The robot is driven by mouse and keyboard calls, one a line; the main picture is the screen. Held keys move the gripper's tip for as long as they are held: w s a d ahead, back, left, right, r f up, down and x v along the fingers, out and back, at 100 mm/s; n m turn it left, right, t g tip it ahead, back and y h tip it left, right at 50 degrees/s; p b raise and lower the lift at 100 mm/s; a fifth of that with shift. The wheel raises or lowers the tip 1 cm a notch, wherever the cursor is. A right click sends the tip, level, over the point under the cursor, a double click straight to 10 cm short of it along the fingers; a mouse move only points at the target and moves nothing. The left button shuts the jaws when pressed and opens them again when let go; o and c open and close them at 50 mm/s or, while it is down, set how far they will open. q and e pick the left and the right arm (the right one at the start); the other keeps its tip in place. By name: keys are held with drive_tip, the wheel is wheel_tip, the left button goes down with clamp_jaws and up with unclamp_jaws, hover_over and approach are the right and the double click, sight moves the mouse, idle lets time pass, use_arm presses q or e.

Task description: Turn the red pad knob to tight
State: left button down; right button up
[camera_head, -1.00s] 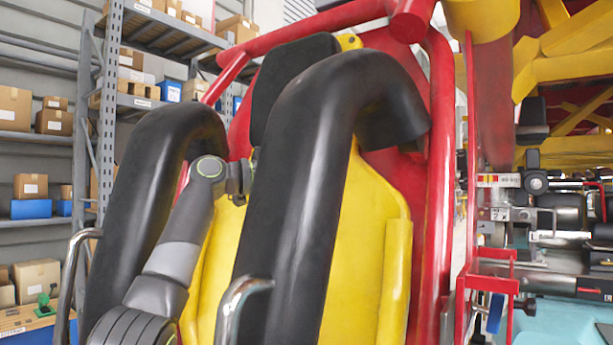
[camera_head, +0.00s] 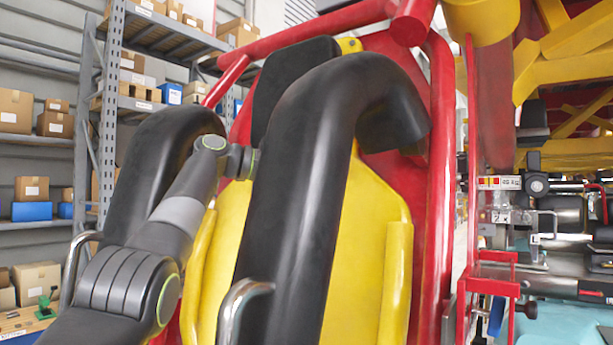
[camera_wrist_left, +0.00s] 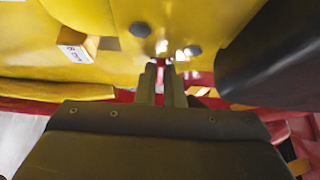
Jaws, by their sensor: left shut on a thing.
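My left arm (camera_head: 190,190) reaches between the two black padded bars, and its wrist passes behind the nearer bar, so its gripper is hidden in the head view. In the left wrist view my left gripper (camera_wrist_left: 162,82) is shut, with a small red piece (camera_wrist_left: 160,88) between its dark fingers, which appears to be the red pad knob. The fingers point at a yellow panel (camera_wrist_left: 115,15) with grey bolt heads. Bright metal glints just beyond the fingertips. The knob's marking and turn position cannot be read. My right gripper is not in view.
The nearer black bar (camera_head: 295,190) and the farther bar (camera_head: 160,170) flank my arm. Behind them are the yellow seat back (camera_head: 365,250) and red frame (camera_head: 440,180). Shelves with boxes (camera_head: 15,110) stand left. A white label (camera_wrist_left: 75,53) shows beside the yellow panel.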

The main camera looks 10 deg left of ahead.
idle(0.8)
use_arm(q)
drive_tip(key=c, duration=1.5)
unclamp_jaws()
drive_tip(key=shift+w, duration=0.1)
drive_tip(key=shift+c, duration=0.2)
drive_tip(key=b+v, duration=0.1)
drive_tip(key=v, duration=0.6)
drive_tip(key=shift+a+b, duration=0.25)
drive_tip(key=shift+b, duration=0.05)
drive_tip(key=shift+d+r, duration=0.15)
